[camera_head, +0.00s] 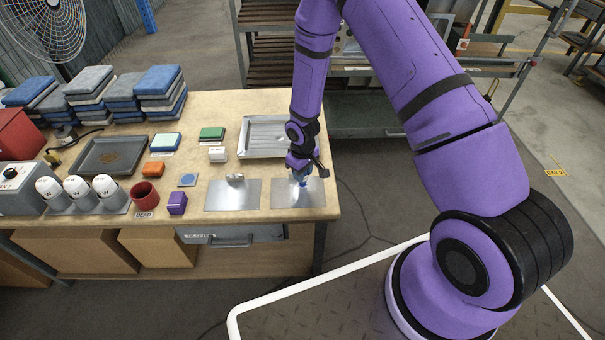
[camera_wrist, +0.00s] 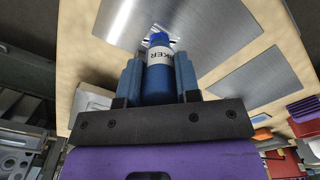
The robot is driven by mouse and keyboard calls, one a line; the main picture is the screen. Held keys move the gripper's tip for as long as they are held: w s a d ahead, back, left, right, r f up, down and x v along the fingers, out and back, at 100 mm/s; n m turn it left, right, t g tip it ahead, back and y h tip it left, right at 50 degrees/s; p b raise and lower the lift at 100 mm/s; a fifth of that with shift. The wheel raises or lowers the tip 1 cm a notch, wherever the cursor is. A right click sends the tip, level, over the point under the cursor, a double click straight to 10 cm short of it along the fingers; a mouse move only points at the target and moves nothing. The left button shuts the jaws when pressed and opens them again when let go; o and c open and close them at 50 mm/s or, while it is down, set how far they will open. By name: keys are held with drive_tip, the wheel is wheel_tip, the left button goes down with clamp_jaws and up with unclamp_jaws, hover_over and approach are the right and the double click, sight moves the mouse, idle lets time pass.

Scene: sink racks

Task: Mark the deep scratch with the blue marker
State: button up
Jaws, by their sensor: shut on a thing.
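My gripper (camera_head: 302,172) is shut on the blue marker (camera_wrist: 158,75) and holds it over the right metal plate (camera_head: 312,198). In the wrist view the marker has a white label ending in "RKER" and sits between the two fingers (camera_wrist: 160,72). The plate (camera_wrist: 225,65) lies beyond it, with pale scratch-like marks (camera_wrist: 154,29) around the marker's far end. The marker's tip is hidden, and I cannot tell whether it touches the plate. I cannot tell how deep each mark is. The head view shows a little blue below my gripper.
A shallow metal tray (camera_head: 243,150) is behind. A purple box (camera_head: 177,203), dark red cup (camera_head: 145,196) and orange block (camera_head: 152,169) stand further left on the bench (camera_head: 330,211).

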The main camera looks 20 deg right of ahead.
drive_tip(key=shift+r, duration=3.1)
